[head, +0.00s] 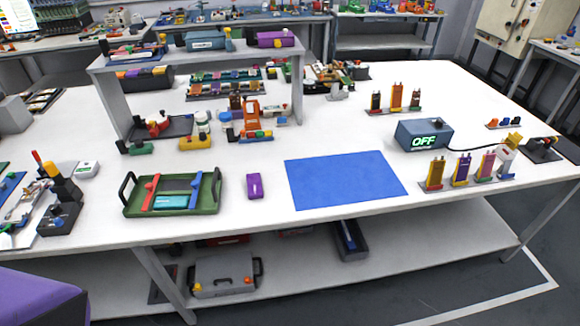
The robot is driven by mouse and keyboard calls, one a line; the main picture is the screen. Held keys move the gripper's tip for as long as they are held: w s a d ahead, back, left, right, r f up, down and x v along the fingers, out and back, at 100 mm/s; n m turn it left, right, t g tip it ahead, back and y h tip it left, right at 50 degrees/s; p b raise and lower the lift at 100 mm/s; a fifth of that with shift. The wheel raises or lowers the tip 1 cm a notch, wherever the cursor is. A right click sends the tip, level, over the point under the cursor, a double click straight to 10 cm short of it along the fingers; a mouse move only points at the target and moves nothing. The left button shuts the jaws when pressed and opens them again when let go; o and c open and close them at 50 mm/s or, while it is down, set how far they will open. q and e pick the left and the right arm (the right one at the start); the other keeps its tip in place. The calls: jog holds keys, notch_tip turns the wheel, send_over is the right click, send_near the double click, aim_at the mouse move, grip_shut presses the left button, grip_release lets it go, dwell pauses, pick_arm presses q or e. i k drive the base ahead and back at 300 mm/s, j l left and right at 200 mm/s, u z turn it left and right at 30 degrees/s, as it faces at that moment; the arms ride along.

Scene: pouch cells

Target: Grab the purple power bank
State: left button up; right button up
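A small purple block (254,186), which looks like the power bank, lies flat on the white table. It sits between the green tray and the blue mat, touching neither. Nothing covers it. A larger purple-topped device (276,39) lies on the raised shelf at the back. Neither of my grippers shows in the head view.
The green tray (205,208) with handles stands left of the purple block, and the blue mat (345,179) lies to its right. The white shelf (112,95) rises behind. Table around the block is clear.

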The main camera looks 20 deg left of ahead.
aim_at(254, 181)
jog(key=u, duration=0.8)
